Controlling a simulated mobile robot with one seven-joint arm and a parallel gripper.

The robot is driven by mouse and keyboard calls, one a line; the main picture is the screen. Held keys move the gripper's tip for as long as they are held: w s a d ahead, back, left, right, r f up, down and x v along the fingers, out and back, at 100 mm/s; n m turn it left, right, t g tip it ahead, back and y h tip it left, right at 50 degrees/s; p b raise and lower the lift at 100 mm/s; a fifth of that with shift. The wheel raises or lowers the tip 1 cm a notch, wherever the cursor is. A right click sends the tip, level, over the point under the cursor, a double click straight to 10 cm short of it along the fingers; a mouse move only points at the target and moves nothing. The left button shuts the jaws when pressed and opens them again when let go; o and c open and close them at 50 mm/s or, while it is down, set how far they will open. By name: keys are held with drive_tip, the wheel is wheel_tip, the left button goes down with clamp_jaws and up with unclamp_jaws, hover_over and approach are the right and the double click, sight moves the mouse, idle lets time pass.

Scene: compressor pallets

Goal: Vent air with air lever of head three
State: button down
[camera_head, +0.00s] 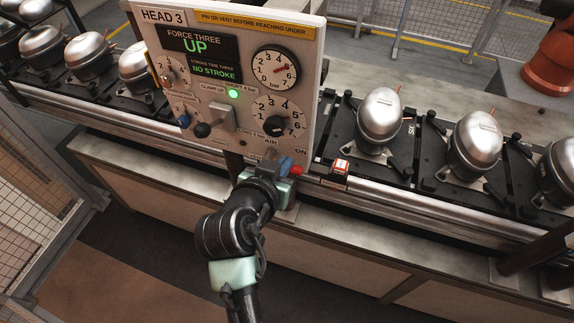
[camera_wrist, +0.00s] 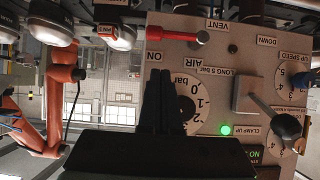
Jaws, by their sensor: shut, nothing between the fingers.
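The HEAD 3 panel (camera_head: 150,42) stands in front of me, its display reading FORCE THREE UP and NO STROKE. The red air lever (camera_wrist: 185,35) lies roughly level in the wrist view, between the ON and VENT labels, with the AIR label near it. Its red end (camera_head: 297,170) shows below the ON label in the head view. My gripper (camera_wrist: 160,75) is shut and empty, its dark fingertips apart from the lever in the wrist picture and over part of a dial (camera_wrist: 190,92). In the head view my gripper (camera_head: 268,178) is at the panel's lower edge, fingertips largely hidden.
A lit green lamp (camera_head: 233,93), a clamp lever (camera_head: 203,130) and a gauge (camera_head: 276,68) are on the panel. A small red-and-white box (camera_head: 340,167) sits on the rail at right. Several compressors (camera_head: 380,118) stand on black pallets along the conveyor.

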drive_tip(key=shift+w+d+f+p, duration=0.15)
drive_tip(key=shift+w+f, duration=0.1)
drive_tip(key=shift+f, duration=0.5)
drive_tip(key=shift+w+d+f+p, duration=0.15)
drive_tip(key=shift+w+f, duration=0.15)
drive_tip(key=shift+f, duration=0.4)
drive_tip(key=shift+w+f+p, duration=0.15)
drive_tip(key=shift+w+f, duration=0.1)
drive_tip(key=shift+f, duration=0.5)
drive_tip(key=shift+d+f+m+y+b, duration=0.1)
drive_tip(key=shift+f+m+y+b, duration=0.2)
drive_tip(key=shift+b, duration=0.5)
